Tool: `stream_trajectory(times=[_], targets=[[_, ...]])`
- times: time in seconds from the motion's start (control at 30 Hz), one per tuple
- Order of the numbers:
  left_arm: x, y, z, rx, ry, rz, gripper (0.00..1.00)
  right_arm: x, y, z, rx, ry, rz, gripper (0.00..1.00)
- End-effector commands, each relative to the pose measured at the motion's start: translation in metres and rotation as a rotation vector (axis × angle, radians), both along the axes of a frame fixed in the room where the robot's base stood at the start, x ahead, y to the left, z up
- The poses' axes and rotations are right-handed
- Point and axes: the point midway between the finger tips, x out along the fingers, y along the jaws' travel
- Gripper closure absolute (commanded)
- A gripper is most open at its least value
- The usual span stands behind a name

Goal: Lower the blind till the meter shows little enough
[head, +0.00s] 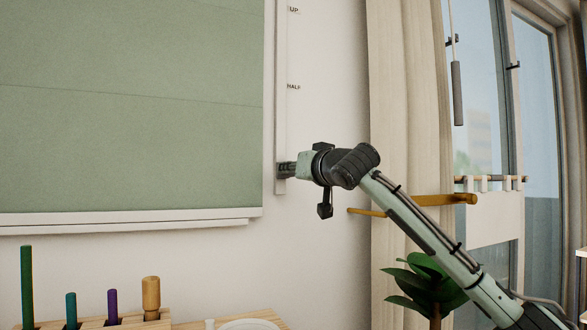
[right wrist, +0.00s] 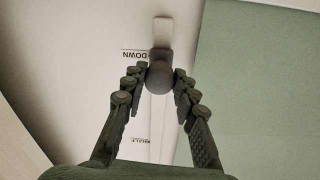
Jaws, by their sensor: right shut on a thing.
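The green blind (head: 130,110) hangs at the left of the head view, its pale bottom rail (head: 130,220) well down the wall. Right of it runs a white upright strip (head: 281,120) marked UP and HALF. My right gripper (head: 287,170) is at the strip's lower part. In the right wrist view its fingers (right wrist: 160,76) are shut on a dark round knob (right wrist: 160,80), beside the DOWN label (right wrist: 134,55). The blind's edge (right wrist: 260,90) shows at the right there. I see no readable meter. My left gripper is out of view.
Below the blind, a wooden rack holds several coloured pegs (head: 112,306), next to a round white object (head: 250,324) cut off by the frame. A curtain (head: 400,110), a wooden rod (head: 440,200), a plant (head: 428,285) and a window (head: 485,90) are at the right.

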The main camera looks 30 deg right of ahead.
Motion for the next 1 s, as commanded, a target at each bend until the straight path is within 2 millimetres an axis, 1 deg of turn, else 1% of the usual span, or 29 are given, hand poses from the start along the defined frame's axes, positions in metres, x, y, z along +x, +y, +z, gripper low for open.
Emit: stream_trajectory(times=[0.03, 0.37, 0.4, 0.53, 0.87, 0.97, 1.0], targets=[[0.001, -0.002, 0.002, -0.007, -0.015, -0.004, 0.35, 0.001, 0.001, -0.006, -0.001, 0.008, 0.0, 1.0], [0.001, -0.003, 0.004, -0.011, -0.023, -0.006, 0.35, 0.001, 0.001, -0.009, -0.002, 0.015, 0.0, 1.0], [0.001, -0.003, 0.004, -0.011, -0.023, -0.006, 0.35, 0.001, 0.001, -0.009, -0.002, 0.016, 0.001, 0.67], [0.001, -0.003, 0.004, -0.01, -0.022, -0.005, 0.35, 0.001, 0.001, -0.008, -0.001, 0.013, 0.001, 0.51], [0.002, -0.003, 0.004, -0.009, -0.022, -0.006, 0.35, -0.001, 0.001, -0.005, 0.0, 0.007, 0.0, 0.5], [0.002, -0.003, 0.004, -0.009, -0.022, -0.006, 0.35, -0.01, 0.001, -0.005, -0.001, 0.006, 0.001, 0.5], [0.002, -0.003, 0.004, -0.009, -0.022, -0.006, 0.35, -0.016, 0.002, -0.005, -0.001, 0.006, 0.001, 0.5]])
